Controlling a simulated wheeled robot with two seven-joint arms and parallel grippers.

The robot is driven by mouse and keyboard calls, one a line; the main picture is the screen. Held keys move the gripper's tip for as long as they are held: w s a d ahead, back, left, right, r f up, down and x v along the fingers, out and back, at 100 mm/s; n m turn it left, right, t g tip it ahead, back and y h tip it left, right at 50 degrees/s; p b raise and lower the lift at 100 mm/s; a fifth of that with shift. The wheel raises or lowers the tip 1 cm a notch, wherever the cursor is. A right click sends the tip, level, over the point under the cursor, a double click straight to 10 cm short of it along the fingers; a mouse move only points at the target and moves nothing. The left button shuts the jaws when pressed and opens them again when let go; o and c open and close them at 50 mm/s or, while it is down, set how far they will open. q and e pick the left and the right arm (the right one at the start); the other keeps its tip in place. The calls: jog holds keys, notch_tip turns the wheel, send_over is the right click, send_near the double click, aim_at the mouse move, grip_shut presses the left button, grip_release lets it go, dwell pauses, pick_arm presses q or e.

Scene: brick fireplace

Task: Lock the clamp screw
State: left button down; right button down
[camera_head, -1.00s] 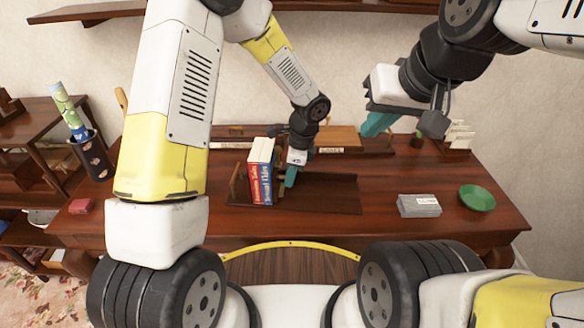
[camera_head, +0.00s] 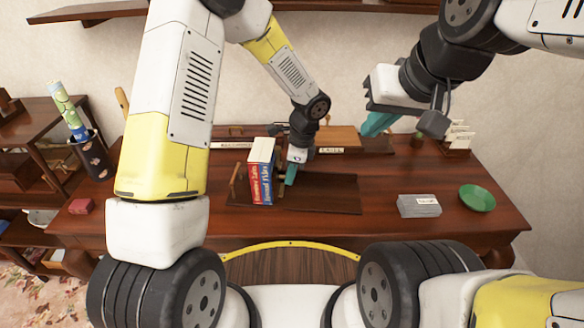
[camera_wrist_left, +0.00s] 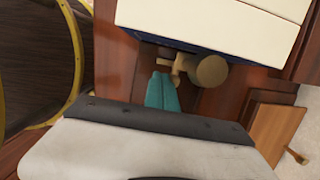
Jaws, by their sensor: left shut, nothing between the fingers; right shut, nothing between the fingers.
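Two books, one red and one blue (camera_head: 261,184), stand upright in a dark wooden book rack (camera_head: 330,194) on the desk. My left gripper (camera_head: 290,176) is just right of the books, low over the rack, its teal fingers shut and empty. In the left wrist view, the shut fingers (camera_wrist_left: 163,92) are beside a brass-coloured round knob with a small crosspiece, which looks like the clamp screw (camera_wrist_left: 212,71), below the pale page edges. I cannot tell whether they touch it. The knob is hidden in the head view. My right gripper (camera_head: 376,124) is shut and empty, raised above the desk's right side.
A wooden box (camera_head: 338,136) and a card holder (camera_head: 457,138) stand at the back.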

pick_arm(q)
jog(key=shift+w, duration=0.35)
jog(key=shift+r, duration=0.3)
notch_tip(320, 180, up, 6)
jog(key=shift+r, duration=0.2)
dwell(0.4)
